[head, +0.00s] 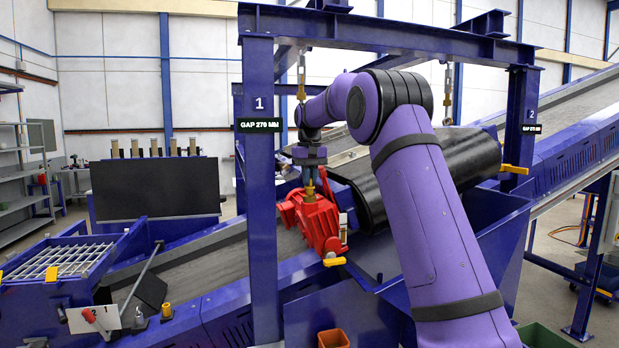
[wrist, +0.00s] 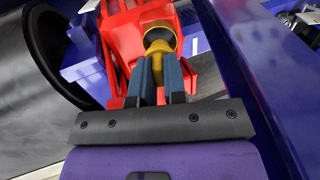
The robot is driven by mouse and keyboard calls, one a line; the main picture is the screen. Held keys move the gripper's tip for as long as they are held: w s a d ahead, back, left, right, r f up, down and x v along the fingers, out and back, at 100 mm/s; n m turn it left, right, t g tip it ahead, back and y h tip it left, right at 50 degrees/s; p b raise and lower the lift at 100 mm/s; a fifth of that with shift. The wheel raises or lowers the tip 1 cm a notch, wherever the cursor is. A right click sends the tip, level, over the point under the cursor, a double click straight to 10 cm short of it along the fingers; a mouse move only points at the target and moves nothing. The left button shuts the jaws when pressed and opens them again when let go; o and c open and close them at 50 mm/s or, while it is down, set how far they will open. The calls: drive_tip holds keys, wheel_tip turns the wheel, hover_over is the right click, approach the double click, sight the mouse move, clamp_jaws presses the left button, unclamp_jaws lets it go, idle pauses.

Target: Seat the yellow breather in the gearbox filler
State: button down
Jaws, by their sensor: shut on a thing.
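The red gearbox (head: 318,222) hangs by the conveyor, under the blue frame, and fills the upper middle of the wrist view (wrist: 118,35). My gripper (head: 311,180) is above it, pointing down. In the wrist view its blue-grey fingers (wrist: 157,78) are shut on the yellow breather (wrist: 157,50). The breather's far end is at the round filler mouth (wrist: 161,36), a ring with a dark inside on the gearbox. The breather overlaps the mouth in this view; I cannot tell how deep it sits. In the head view the breather (head: 310,191) is small and partly hidden.
A blue post (head: 261,190) stands left of the gearbox. A black drum (head: 455,165) lies behind my arm. An orange bin (head: 333,339) is below. A panel with a red lever (head: 92,317) stands at lower left.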

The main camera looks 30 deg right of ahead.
drive_tip(key=shift+f, duration=0.85)
drive_tip(key=c, duration=1.1)
unclamp_jaws()
wheel_tip(320, 180, up, 10)
drive_tip(key=shift+r, duration=0.35)
